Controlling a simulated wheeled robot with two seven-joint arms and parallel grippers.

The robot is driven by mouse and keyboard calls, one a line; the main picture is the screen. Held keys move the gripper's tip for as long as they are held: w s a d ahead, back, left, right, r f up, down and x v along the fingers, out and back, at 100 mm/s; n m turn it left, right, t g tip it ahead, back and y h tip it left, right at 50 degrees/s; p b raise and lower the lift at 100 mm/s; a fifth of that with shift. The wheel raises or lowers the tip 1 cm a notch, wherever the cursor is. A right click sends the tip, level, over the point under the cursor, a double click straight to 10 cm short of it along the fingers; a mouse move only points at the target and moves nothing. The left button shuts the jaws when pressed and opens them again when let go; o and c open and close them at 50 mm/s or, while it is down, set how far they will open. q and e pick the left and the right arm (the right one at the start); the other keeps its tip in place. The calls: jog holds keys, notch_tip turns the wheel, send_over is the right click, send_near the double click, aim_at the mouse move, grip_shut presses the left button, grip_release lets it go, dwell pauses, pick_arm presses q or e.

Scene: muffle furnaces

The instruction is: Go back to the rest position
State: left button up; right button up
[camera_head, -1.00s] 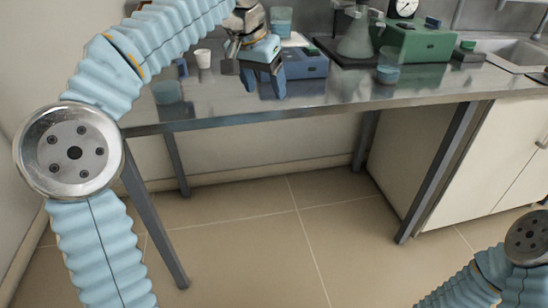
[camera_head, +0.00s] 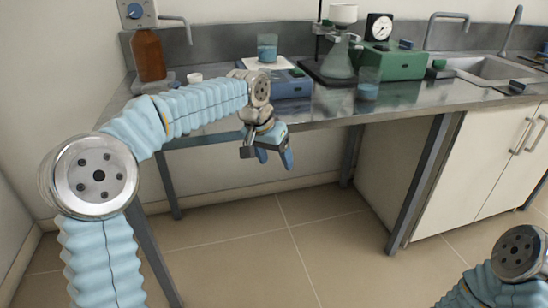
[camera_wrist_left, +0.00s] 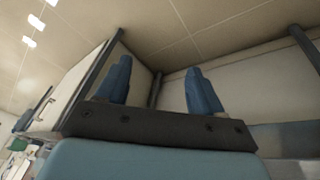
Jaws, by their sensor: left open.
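My left gripper (camera_head: 275,158) hangs in front of the metal bench's front edge, below the level of its top, with its blue fingers pointing down. In the left wrist view its two fingers (camera_wrist_left: 163,88) stand apart with nothing between them; floor and bench underside show beyond. My left arm bends in from the left side of the head view. Only part of my right arm shows at the lower right corner; its gripper is out of the picture.
The metal bench (camera_head: 219,126) bears a blue device (camera_head: 292,87) with a beaker (camera_head: 267,47), a brown bottle (camera_head: 148,54), a white cup (camera_head: 194,78), a flask (camera_head: 339,60), a green device (camera_head: 398,62) and a beaker (camera_head: 368,84). A sink (camera_head: 484,68) is at right. Open floor (camera_head: 262,250) lies in front.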

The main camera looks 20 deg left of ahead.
pick_arm(q)
jog(key=s+d+f+g+h, duration=0.1)
jog(key=s+d+f, duration=0.1)
jog(key=f, duration=0.8)
jog(key=s+d+f+n, duration=0.1)
jog(key=s+d+f, duration=0.15)
jog(key=f, duration=0.65)
jog(key=s+d+f+g+h, duration=0.1)
jog(key=s+d+f, duration=0.15)
jog(key=f, duration=0.75)
jog(key=s+f+n, duration=0.1)
jog(key=s+f, duration=0.6)
jog(key=s, duration=0.3)
jog(key=s+f+n, duration=0.2)
jog(key=s+f, duration=0.5)
jog(key=s, duration=0.3)
jog(key=shift+s+f+g, duration=0.15)
jog(key=shift+f+g, duration=0.15)
jog(key=shift+f, duration=0.05)
jog(key=shift+c, duration=0.4)
